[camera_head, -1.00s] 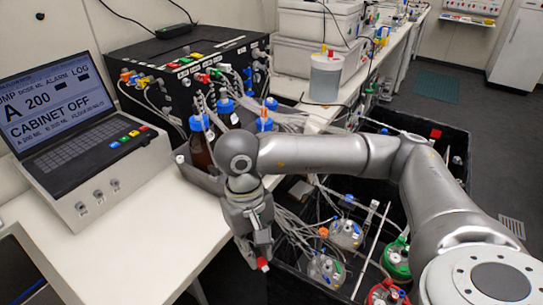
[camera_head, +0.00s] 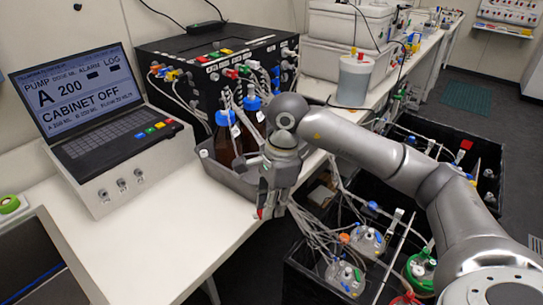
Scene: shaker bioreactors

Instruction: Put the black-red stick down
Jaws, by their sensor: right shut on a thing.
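My right gripper (camera_head: 268,208) hangs with its fingers down by the front edge of the white bench (camera_head: 185,222). It is shut on the black-red stick, of which only a small red end (camera_head: 260,213) shows at the fingertips. The rest of the stick is hidden by the fingers. I cannot tell whether the stick touches the bench. My left gripper is not in view.
A grey tray (camera_head: 236,183) with brown bottles (camera_head: 224,140) stands close behind the gripper. The pump console (camera_head: 112,125) is at the left. Black bins with tubed vessels (camera_head: 366,240) lie to the right. The bench's front left is clear.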

